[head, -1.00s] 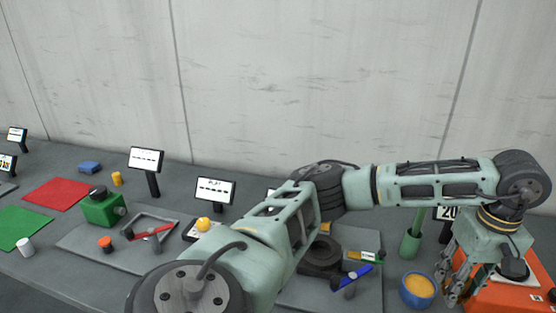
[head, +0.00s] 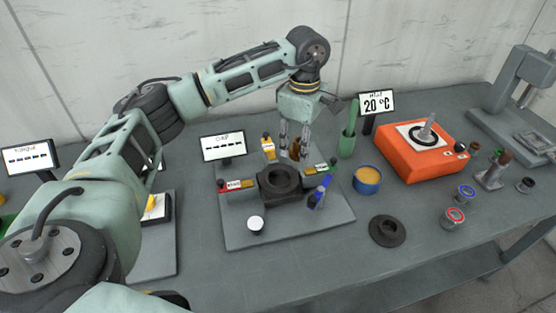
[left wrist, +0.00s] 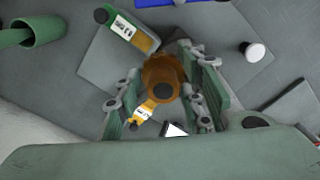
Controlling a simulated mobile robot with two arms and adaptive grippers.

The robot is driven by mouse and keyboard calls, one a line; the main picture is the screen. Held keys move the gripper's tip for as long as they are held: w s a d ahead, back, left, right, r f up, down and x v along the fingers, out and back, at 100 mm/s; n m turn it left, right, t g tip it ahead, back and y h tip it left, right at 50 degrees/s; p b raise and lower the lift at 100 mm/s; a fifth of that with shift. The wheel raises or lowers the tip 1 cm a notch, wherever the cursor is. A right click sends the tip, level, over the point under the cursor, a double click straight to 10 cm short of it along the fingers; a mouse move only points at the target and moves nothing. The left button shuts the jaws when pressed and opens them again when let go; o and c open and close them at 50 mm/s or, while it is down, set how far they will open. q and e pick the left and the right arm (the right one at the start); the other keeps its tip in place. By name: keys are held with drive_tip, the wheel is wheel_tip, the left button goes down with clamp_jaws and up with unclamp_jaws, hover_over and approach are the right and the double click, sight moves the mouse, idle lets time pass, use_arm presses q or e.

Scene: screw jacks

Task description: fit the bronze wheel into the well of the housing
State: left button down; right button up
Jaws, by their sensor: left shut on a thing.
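The bronze wheel (head: 294,148) is small and brown in the head view, between the fingers of my left gripper (head: 293,150). In the left wrist view the wheel (left wrist: 160,72) is an orange-brown round piece with a dark centre, and the gripper (left wrist: 163,92) is shut on it. The housing (head: 265,190) is a black block with a round well, on a grey plate (head: 290,222). The gripper holds the wheel just behind the housing in the head view; its exact height cannot be told. In the wrist view the housing is mostly hidden. My right gripper is not in view.
Small bottles flank the housing, with a yellow one (head: 268,148) behind and a blue tool (head: 321,193) at its right.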

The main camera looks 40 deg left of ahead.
use_arm(q)
drive_tip(key=s+a+f+p, duration=0.1)
drive_tip(key=f, duration=0.1)
drive_tip(key=s+a+f+p, duration=0.1)
drive_tip(key=f, duration=0.1)
drive_tip(key=s+a+f+p, duration=0.1)
drive_tip(key=f, duration=0.1)
drive_tip(key=shift+s+a+f, duration=0.2)
drive_tip(key=shift+a+f, duration=0.05)
drive_tip(key=shift+a, duration=0.05)
drive_tip(key=shift+f, duration=0.15)
drive_tip(key=shift+f+b, duration=0.25)
drive_tip(key=shift+b, duration=0.1)
drive_tip(key=shift+f+b, duration=0.35)
drive_tip(key=shift+f, duration=0.05)
drive_tip(key=c, duration=1.2)
unclamp_jaws()
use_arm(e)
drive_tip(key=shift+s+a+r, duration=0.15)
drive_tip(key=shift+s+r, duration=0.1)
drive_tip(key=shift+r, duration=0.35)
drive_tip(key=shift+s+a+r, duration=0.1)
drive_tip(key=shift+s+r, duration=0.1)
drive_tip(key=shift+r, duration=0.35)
use_arm(q)
drive_tip(key=shift+o, duration=0.2)
drive_tip(key=shift+r, duration=0.15)
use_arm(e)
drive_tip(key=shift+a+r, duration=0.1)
